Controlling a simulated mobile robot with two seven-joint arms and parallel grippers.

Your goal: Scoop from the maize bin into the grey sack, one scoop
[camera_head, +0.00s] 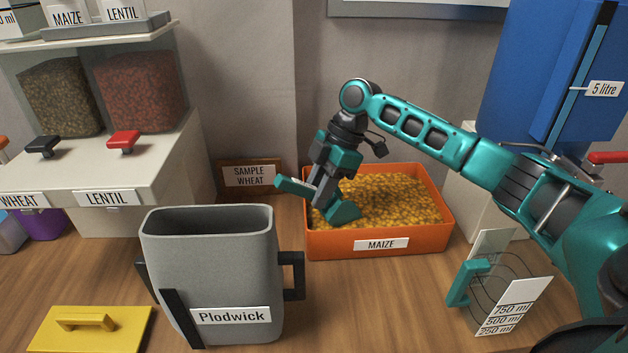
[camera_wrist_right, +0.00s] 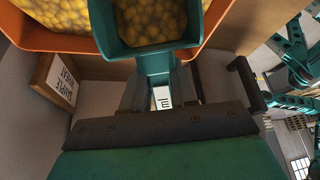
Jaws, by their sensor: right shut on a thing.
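The orange maize bin (camera_head: 318,243) stands on the table and holds yellow kernels (camera_head: 397,195). My right gripper (camera_head: 322,196) is over the left part of the bin, shut on the handle of a teal scoop (camera_head: 343,213). The scoop is down at the maize; in the right wrist view the scoop (camera_wrist_right: 155,54) has yellow kernels showing in its mouth. I cannot tell how much it holds. The grey sack (camera_head: 222,260), labelled Plodwick, stands upright and open at the front left of the bin. Its inside bottom is hidden. My left gripper is not in view.
A "sample wheat" sign (camera_head: 251,176) stands behind, left of the bin. A yellow lid (camera_head: 90,329) lies front left. Wheat and lentil dispensers (camera_head: 143,90) are at the left, a blue 5 litre container (camera_head: 545,75) back right.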

